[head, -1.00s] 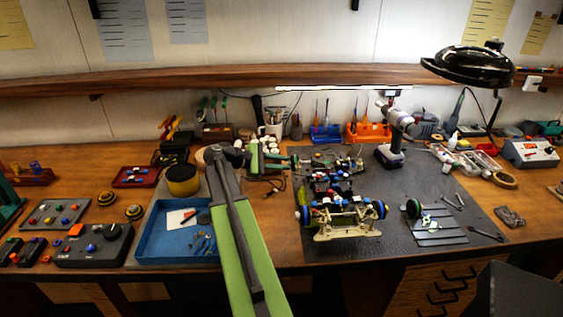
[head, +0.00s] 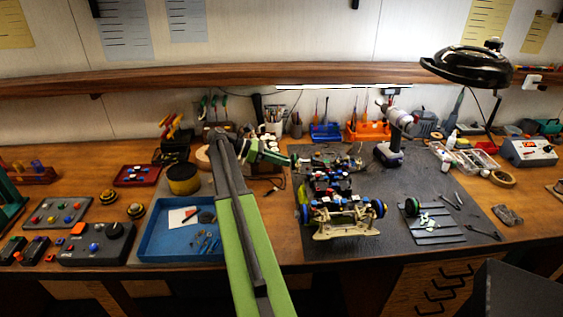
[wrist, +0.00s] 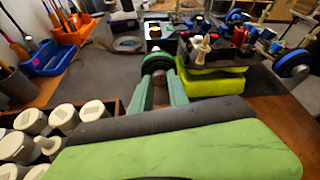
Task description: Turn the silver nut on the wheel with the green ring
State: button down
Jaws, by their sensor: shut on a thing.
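The wheel with the green ring (wrist: 156,63) stands upright just past my fingertips in the wrist view, at the near side of the car. My gripper (wrist: 160,88) has its two green fingers around a small dark round part at the middle of this wheel and is shut on it. The part sits where the silver nut would be, but the fingers hide much of it. In the head view my gripper (head: 290,160) reaches right to the far left part of the car (head: 345,222). The wheel is too small to make out clearly there.
Blue-ringed wheels (head: 379,208) are at the car's front. Another green-ringed wheel (head: 411,207) lies by a slatted rack on the dark mat (head: 460,195). A blue tray (head: 180,257) is left of my arm. White canisters (wrist: 95,113) stand close left of my gripper.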

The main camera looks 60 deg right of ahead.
jog(key=shift+n, duration=0.3)
dwell(0.4)
jog(key=c, duration=1.3)
grip_release()
jog(key=shift+d, duration=0.1)
jog(key=shift+o, duration=0.2)
